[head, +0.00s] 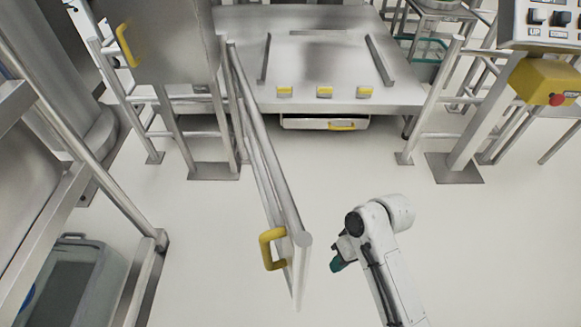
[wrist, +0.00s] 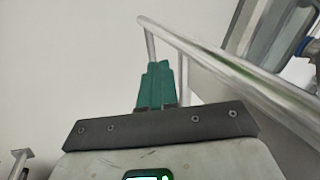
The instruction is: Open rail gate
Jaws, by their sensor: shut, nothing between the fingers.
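The rail gate (head: 262,140) is a metal tube frame in the head view. It stands swung out from the railing, its free end toward me. A yellow handle (head: 272,248) is on the left side of that free end. My gripper (head: 338,264) is to the right of the gate's end, apart from the handle. Its green fingers (wrist: 155,86) are shut together and empty in the wrist view. A metal rail (wrist: 235,66), probably the gate, runs behind and right of the fingers there; whether they touch it I cannot tell.
A steel platform (head: 230,45) with yellow-tabbed blocks stands behind the gate opening. A railing post (head: 425,105) and a control box (head: 545,80) stand at right. A steel cabinet (head: 165,45) stands at left, and a grey bin (head: 70,280) at lower left. The floor (head: 345,180) right of the gate is clear.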

